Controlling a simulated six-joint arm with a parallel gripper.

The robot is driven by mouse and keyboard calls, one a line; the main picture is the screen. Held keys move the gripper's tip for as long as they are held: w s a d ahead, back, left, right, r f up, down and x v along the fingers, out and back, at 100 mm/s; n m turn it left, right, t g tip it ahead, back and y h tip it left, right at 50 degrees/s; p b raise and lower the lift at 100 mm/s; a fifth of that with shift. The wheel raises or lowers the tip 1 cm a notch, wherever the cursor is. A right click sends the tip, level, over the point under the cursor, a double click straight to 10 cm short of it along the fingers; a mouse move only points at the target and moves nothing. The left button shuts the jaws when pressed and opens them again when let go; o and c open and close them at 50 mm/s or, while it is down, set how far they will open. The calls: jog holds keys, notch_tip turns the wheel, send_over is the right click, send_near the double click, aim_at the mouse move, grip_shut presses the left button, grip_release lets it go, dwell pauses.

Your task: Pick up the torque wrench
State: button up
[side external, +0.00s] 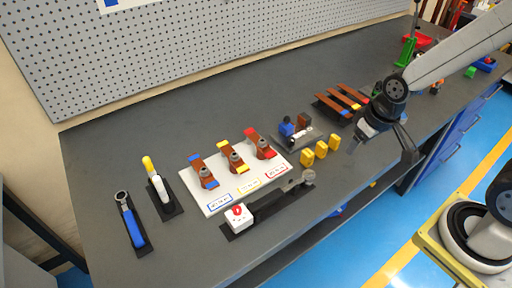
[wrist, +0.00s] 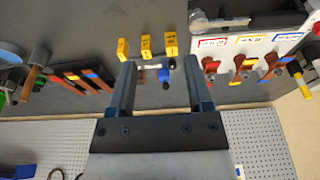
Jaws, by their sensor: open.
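A blue-handled wrench (side external: 132,226) with a round ring-like metal head lies on a dark holder at the left end of the bench in the side view; it looks like the torque wrench. It does not show in the wrist view. My gripper (side external: 381,150) is open and empty at the right, far from the wrench, near the bench's front edge. In the wrist view my gripper's two fingers (wrist: 159,66) are spread apart, with yellow blocks and a small blue part seen beyond them.
A white board (side external: 220,197) carries several brown busbar pieces with bolts. A dark strip with a white box (side external: 239,217) lies in front. Yellow blocks (side external: 320,149) and coloured bars (side external: 341,104) lie right. A pegboard (side external: 200,50) rises behind.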

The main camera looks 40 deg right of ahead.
jog(key=shift+o, duration=1)
jog(key=shift+a, duration=0.1)
jog(key=m+g+y, duration=0.3)
jog(key=m+y, duration=0.1)
jog(key=m, duration=1.3)
send_near(264, 200)
jog(key=shift+s+d+f, duration=0.1)
jog(key=shift+d+f, duration=0.05)
jog(key=shift+f, duration=0.4)
jog(key=shift+s+d+f, duration=0.1)
jog(key=shift+d+f, duration=0.05)
jog(key=shift+f, duration=0.45)
jog(key=shift+w+a+f+m+y, duration=0.1)
jog(key=shift+a+f+m+y, duration=0.15)
jog(key=shift+a+m, duration=0.35)
jog(key=shift+x, duration=1.25)
